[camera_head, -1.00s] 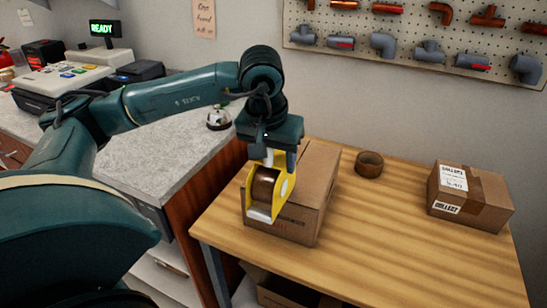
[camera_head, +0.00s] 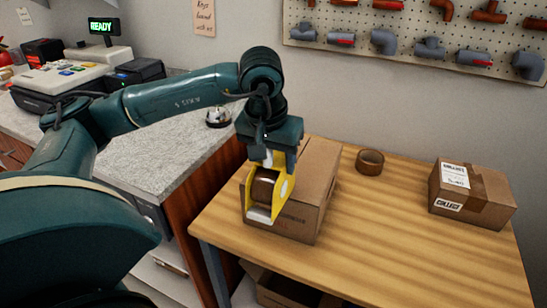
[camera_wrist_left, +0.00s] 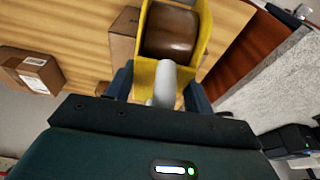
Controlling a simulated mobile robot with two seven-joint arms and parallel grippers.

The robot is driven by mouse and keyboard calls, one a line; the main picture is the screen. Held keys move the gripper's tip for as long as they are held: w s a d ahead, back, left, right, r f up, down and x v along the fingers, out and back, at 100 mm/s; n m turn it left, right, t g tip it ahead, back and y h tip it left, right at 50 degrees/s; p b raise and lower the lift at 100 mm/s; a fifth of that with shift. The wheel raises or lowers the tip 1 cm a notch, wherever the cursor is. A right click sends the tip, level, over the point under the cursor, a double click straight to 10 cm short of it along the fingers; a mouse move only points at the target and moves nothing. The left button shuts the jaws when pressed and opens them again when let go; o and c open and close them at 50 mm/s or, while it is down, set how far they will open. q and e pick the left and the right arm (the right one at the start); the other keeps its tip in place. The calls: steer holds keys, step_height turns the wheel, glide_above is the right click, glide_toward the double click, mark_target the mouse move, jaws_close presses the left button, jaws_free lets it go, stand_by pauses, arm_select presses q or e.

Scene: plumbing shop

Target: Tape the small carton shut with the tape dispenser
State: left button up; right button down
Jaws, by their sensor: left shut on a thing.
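My left gripper (camera_head: 270,157) is shut on the yellow tape dispenser (camera_head: 284,190), gripping its pale handle. The dispenser carries a brown tape roll and hangs upright in front of the near part of a brown carton (camera_head: 319,178) on the wooden table. Whether it touches the carton cannot be told. The dispenser hides part of the carton's top and near face. In the left wrist view, the dispenser (camera_wrist_left: 207,40) sits between the two fingers, and part of the carton (camera_wrist_left: 121,48) shows beside it. My right gripper is not in view.
A taped, labelled carton (camera_head: 472,195) stands at the table's right. A loose brown tape roll (camera_head: 370,161) lies behind, between the cartons. The table's (camera_head: 390,245) front middle is clear. A grey counter (camera_head: 165,148) with a bell (camera_head: 218,118) is at left. An open box (camera_head: 285,292) is below.

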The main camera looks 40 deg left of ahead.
arm_select(q)
steer(key=shift+w+a, duration=0.25)
steer(key=shift+w, duration=0.6)
steer(key=shift+w+a, duration=0.25)
steer(key=shift+w, duration=0.55)
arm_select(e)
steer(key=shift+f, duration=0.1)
arm_select(q)
steer(key=shift+f, duration=0.1)
steer(key=shift+w+a, duration=0.25)
steer(key=shift+w, duration=0.6)
steer(key=shift+w+a, duration=0.2)
steer(key=shift+w, duration=0.6)
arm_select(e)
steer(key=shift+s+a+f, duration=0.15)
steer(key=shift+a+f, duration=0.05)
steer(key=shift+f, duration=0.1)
arm_select(q)
steer(key=w, duration=0.1)
steer(key=w+a, duration=0.1)
steer(key=w, duration=0.1)
steer(key=shift+w+p, duration=0.1)
steer(key=shift+p, duration=0.25)
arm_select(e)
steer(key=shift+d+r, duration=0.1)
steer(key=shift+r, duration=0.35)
